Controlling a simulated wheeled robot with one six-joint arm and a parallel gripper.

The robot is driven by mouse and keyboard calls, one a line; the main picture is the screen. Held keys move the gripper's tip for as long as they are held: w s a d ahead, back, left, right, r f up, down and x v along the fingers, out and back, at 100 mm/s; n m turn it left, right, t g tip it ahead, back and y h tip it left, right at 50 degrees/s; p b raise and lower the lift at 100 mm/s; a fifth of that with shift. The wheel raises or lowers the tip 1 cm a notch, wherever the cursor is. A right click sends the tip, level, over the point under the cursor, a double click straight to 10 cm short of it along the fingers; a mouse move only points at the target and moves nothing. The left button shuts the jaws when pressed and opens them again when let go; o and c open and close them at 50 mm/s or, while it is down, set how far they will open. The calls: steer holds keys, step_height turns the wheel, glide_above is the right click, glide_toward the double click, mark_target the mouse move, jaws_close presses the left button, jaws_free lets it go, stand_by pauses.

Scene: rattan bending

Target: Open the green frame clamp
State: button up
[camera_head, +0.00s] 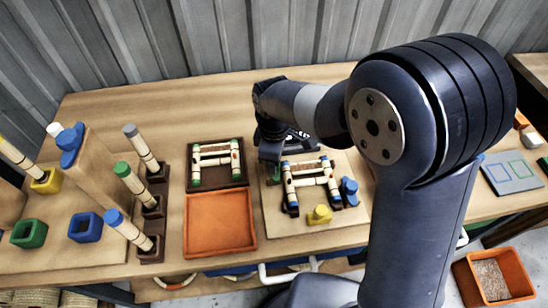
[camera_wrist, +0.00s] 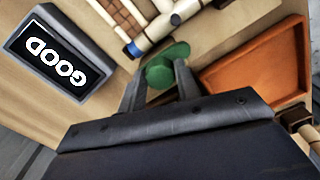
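The green frame clamp (camera_wrist: 160,72) shows in the wrist view as a rounded green knob with a part reaching up and right. It sits on the wooden board beside a pale rattan frame. My gripper (camera_wrist: 161,65) has one finger on each side of this knob, close to it. Whether the fingers press on it is unclear. In the head view my gripper (camera_head: 270,148) is low at the board's back left corner, and only a little of the green clamp (camera_head: 272,173) shows below it.
The board (camera_head: 283,221) also bears the rattan frame (camera_head: 312,182), a blue clamp (camera_head: 349,188) and a yellow clamp (camera_head: 320,214). An orange tray (camera_head: 220,222) lies to its left, below a dark tray with rattan pieces. A screen (camera_wrist: 58,60) reads GOOD. Upright rattan poles stand farther left.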

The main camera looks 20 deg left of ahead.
steer(key=o, duration=0.4)
steer(key=shift+c, duration=0.2)
step_height(320, 180, up, 11)
steer(key=shift+b, duration=0.35)
steer(key=shift+f, duration=0.15)
step_height(320, 180, down, 11)
steer(key=shift+r+p, duration=0.1)
steer(key=shift+p, duration=0.25)
steer(key=shift+m, duration=0.3)
steer(key=shift+r, duration=0.1)
